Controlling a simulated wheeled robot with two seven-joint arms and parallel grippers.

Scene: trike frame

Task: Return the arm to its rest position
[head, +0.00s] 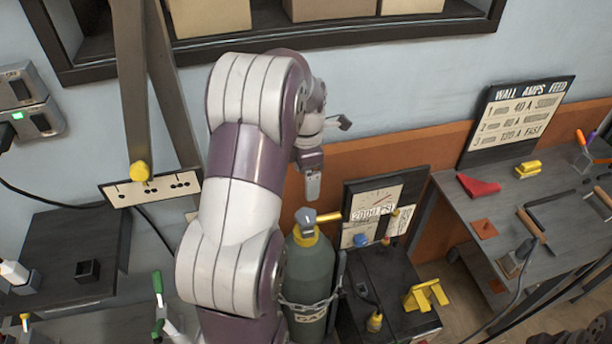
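My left arm (240,200), white and purple, rises from the bottom of the head view and bends over to the right at the top. Its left gripper (313,185) hangs pointing down, just above the valve of a green gas cylinder (310,268). Whether its fingers are apart or together cannot be made out, and I see nothing held in it. A dark part at the bottom right corner may be my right arm; the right gripper does not show.
The chained cylinder stands beside a dark cabinet with a gauge board (378,212) and a yellow bracket (426,295). A sign strip (150,190) and dark bench are at the left.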

